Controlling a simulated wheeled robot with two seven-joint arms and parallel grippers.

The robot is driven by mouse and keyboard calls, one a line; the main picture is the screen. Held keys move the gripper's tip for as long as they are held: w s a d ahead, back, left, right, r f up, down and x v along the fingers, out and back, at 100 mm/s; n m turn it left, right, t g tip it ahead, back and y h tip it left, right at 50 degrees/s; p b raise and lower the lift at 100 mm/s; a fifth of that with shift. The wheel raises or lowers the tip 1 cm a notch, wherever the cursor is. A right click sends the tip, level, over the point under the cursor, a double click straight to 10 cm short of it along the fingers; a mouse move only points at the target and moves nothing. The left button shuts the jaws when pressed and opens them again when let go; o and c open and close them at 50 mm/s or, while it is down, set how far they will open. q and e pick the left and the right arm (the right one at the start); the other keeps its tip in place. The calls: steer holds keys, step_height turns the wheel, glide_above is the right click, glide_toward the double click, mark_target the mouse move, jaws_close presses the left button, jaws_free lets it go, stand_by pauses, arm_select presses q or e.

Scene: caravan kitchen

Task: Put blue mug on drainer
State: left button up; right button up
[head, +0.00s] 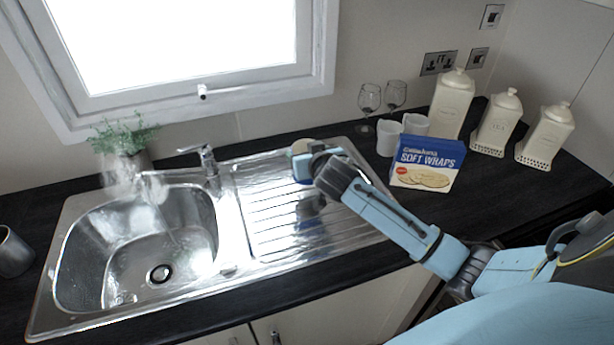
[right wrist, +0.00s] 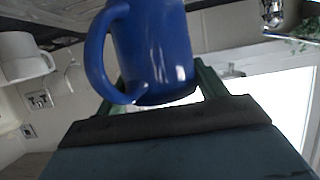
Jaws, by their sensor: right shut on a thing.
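The blue mug (right wrist: 152,50) fills the middle of the right wrist view, with its handle (right wrist: 97,55) on the left. My right gripper (right wrist: 160,80) is shut on the mug, one finger on each side of it. In the head view, my right gripper (head: 305,166) is over the far part of the ribbed metal drainer (head: 268,226), right of the sink bowl. My wrist hides most of the mug there, and I cannot tell whether the mug touches the drainer. My left gripper is not in view.
A blue wraps box (head: 428,162), white mugs (head: 388,138), wine glasses (head: 369,98) and cream canisters (head: 453,103) stand right of the drainer. The tap (head: 208,163), sink bowl (head: 135,250) and plant (head: 125,140) are left. A metal cup (head: 13,252) stands far left. The drainer's near part is clear.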

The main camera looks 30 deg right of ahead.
steer(key=shift+f, duration=2.9)
steer(key=shift+b, duration=0.3)
steer(key=shift+f, duration=0.15)
steer(key=o, duration=1.2)
steer(key=shift+r, duration=0.2)
steer(key=v, duration=1.2)
steer(key=shift+f+p, duration=0.15)
steer(key=shift+p, duration=0.2)
